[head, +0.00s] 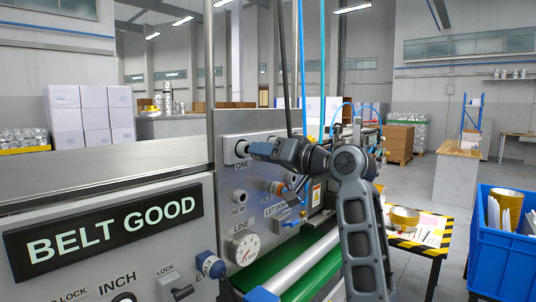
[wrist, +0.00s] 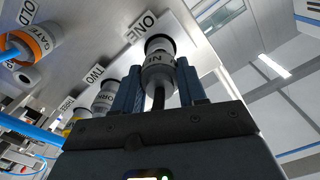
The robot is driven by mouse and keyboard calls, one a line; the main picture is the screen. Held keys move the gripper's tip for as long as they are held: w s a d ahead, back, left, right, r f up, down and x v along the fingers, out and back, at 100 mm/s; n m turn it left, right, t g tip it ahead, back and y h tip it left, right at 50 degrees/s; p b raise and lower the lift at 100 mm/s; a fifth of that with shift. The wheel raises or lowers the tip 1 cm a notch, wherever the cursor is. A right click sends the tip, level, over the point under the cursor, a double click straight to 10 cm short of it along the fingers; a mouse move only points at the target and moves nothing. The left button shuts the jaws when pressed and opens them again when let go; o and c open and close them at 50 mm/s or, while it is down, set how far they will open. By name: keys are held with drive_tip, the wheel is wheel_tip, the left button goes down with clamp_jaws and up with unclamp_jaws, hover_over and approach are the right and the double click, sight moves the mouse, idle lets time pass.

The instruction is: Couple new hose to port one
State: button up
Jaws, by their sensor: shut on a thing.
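My gripper (head: 264,150) reaches left to the panel at the port labelled ONE (head: 242,164). In the wrist view its two fingers (wrist: 161,82) are shut around a pale grey hose coupling (wrist: 157,80) with partly readable dark lettering. A dark hose runs back from the coupling between the fingers. The coupling's front end is in line with port one (wrist: 160,42), right by the ONE label, and appears to meet its dark-rimmed collar. I cannot tell whether it is fully seated. The NEW holder (head: 239,197) below port one looks empty.
An orange-ringed coupling (wrist: 40,42) hangs near the OLD label. A blue bin (head: 502,240) stands right.

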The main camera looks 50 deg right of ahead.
drive_tip(key=shift+w, duration=1.2)
drive_tip(key=o, duration=1.2)
drive_tip(key=shift+o, duration=0.2)
drive_tip(key=shift+s, duration=0.1)
drive_tip(key=s+b, duration=0.2)
drive_tip(key=s, duration=0.5)
drive_tip(key=shift+s, duration=0.3)
